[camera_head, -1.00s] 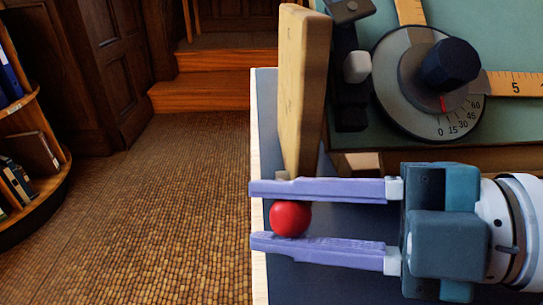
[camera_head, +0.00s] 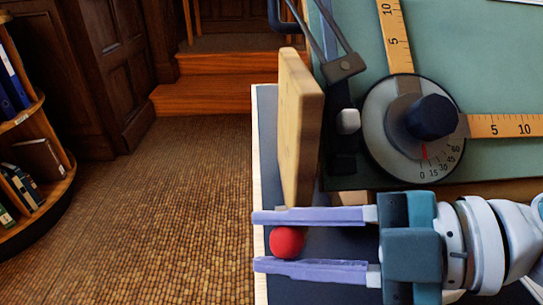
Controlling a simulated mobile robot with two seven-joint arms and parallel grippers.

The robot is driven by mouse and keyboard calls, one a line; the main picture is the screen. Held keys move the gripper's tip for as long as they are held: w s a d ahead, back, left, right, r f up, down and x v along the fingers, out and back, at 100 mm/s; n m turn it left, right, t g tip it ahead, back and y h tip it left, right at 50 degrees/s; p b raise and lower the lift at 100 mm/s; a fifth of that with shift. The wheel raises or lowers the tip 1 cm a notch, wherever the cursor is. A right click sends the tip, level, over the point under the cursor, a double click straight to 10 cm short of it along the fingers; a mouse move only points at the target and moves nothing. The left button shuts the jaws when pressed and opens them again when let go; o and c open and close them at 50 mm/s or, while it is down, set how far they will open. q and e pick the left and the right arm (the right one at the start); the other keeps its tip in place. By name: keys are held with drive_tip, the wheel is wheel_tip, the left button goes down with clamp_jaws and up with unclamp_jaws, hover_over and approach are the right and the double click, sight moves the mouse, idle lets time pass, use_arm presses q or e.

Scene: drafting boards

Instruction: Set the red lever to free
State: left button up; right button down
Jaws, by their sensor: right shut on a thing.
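The red lever shows as a red ball knob (camera_head: 287,242) at the near left of the dark table, close to its left edge. A small grey piece shows just beyond the far finger, at the foot of an upright wooden board (camera_head: 298,130). The lever's shaft and any position marking are hidden. My left gripper is not in view.
A green drafting board (camera_head: 480,60) lies behind, with a drafting head (camera_head: 415,125) with a dark knob, angle scale and two wooden rulers. A dark bracket with a white knob (camera_head: 347,121) stands at its left edge. Open floor lies left of the table.

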drive_tip(key=w+r+m+p, duration=0.1)
drive_tip(key=r+p, duration=0.1)
drive_tip(key=p, duration=0.1)
drive_tip(key=shift+w+r+g+p, duration=0.15)
drive_tip(key=shift+w+g+p, duration=0.05)
drive_tip(key=shift+g+p, duration=0.2)
drive_tip(key=shift+w, duration=0.25)
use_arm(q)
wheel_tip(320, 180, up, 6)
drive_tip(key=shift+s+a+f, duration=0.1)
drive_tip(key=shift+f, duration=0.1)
use_arm(e)
drive_tip(key=c, duration=0.9)
unclamp_jaws()
drive_tip(key=shift+o, duration=1.4)
drive_tip(key=shift+w, duration=0.15)
drive_tip(key=shift+o, duration=0.5)
